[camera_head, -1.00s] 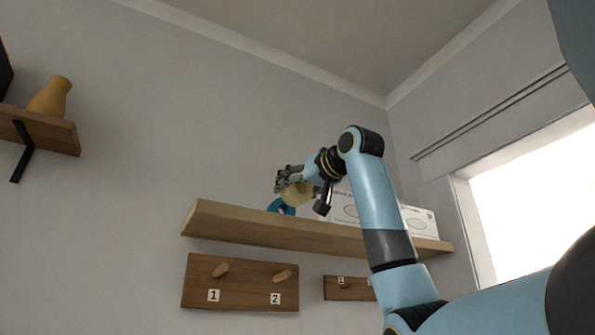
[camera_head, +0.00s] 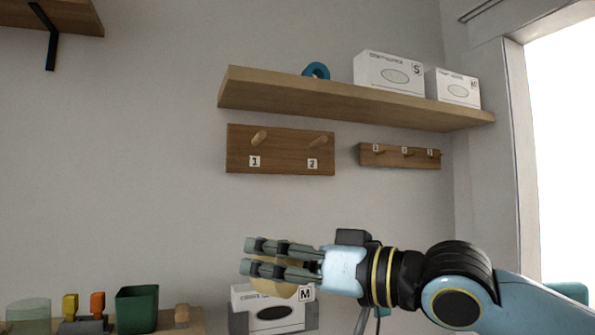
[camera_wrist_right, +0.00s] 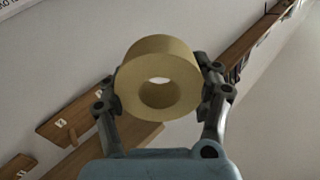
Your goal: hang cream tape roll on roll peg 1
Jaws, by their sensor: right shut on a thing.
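The cream tape roll (camera_wrist_right: 160,52) is between the fingers of my right gripper (camera_wrist_right: 163,88) in the right wrist view, its hole facing the camera. In the head view my right gripper (camera_head: 268,262) is shut on the cream roll (camera_head: 278,288), which is partly hidden behind the fingers. Roll peg 1 (camera_head: 259,138) sticks out from the left side of a wooden board, above its label 1. The peg is bare. My right gripper is below the board in the picture, apart from it. My left gripper is not in view.
A wooden shelf (camera_head: 300,92) above the board holds a blue roll (camera_head: 317,71) and white boxes (camera_head: 388,72). Peg 2 (camera_head: 318,141) is bare. A smaller peg board (camera_head: 400,163) is at right. A white box M (camera_head: 270,315) and a green bin (camera_head: 137,309) are low down.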

